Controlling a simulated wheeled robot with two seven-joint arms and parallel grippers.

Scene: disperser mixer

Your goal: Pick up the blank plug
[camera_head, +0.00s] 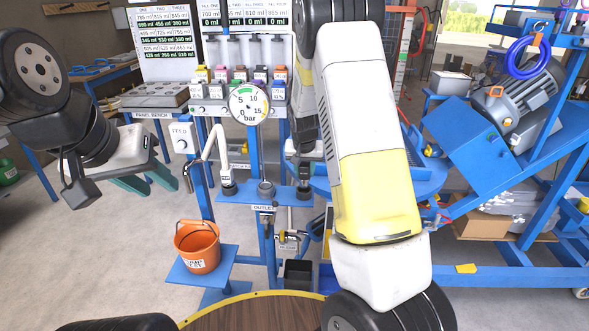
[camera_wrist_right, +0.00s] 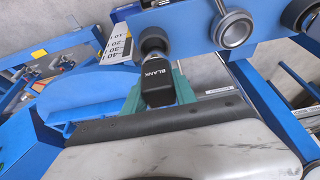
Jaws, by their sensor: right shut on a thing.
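The blank plug (camera_wrist_right: 159,88) is a black block with the word BLANK on it, seen in the right wrist view. My right gripper (camera_wrist_right: 158,92) has its green fingers on both sides of the plug and is shut on it. A round grey and black end of the plug reaches up to the blue bar (camera_wrist_right: 190,28); I cannot tell whether it is seated there or apart. In the head view my right arm hides much of this area. My left gripper (camera_head: 145,184) is open and empty at the left, its green fingers apart.
An orange bucket (camera_head: 197,246) stands on a blue shelf at the lower left. A pressure gauge (camera_head: 249,104) and a white curved spout (camera_head: 217,150) are on the blue stand. A blue frame with a motor (camera_head: 508,97) fills the right.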

